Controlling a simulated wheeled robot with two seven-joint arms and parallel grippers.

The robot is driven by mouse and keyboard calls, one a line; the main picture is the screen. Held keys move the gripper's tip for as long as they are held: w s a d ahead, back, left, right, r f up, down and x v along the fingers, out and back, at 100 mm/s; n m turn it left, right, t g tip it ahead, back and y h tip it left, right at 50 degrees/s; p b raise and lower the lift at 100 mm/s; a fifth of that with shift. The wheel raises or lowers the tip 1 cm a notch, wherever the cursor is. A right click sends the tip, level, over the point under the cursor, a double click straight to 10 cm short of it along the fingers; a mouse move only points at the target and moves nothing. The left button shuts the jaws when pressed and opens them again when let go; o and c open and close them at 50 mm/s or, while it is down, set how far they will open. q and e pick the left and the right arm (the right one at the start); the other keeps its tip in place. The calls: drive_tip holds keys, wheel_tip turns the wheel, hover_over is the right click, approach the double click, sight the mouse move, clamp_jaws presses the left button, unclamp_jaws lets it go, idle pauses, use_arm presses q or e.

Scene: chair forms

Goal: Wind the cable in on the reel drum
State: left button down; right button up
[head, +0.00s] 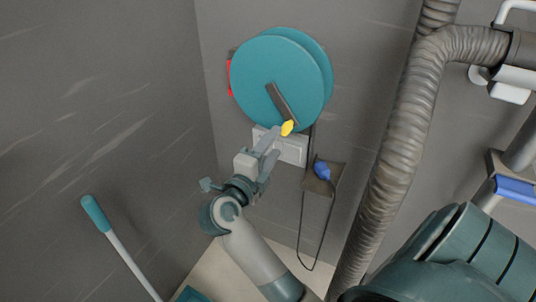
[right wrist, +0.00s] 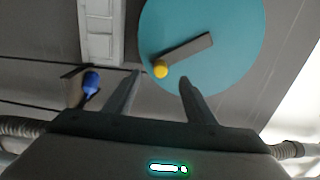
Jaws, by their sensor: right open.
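The teal reel drum (head: 268,75) is mounted on the grey wall. A dark grey crank arm (head: 281,99) on its face slants down to a yellow knob (head: 288,128). My right gripper (head: 274,136) is open just below the knob. In the right wrist view, the yellow knob (right wrist: 160,69) shows between and just beyond the open fingertips (right wrist: 160,80); I cannot tell if they touch it. The black cable (head: 302,222) hangs from the drum in a long loop. A blue plug (head: 322,170) sits at a small brown bracket (head: 327,186). My left gripper is not in view.
A white panel (head: 293,150) is on the wall below the drum, and a red part (head: 229,78) shows behind its left edge. A thick grey ribbed duct (head: 397,150) runs down to the right. A teal-handled pole (head: 97,214) stands at lower left.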

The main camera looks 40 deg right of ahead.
sight(283, 133)
drive_tip(key=shift+b+x, duration=0.5)
drive_tip(key=shift+x, duration=1)
drive_tip(key=shift+w+d, duration=0.1)
drive_tip(key=shift+d, duration=0.2)
use_arm(q)
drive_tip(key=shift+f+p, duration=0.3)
drive_tip(key=shift+p, duration=0.45)
use_arm(e)
drive_tip(key=shift+x, duration=2.3)
drive_tip(key=c, duration=1)
drive_tip(key=o, duration=0.4)
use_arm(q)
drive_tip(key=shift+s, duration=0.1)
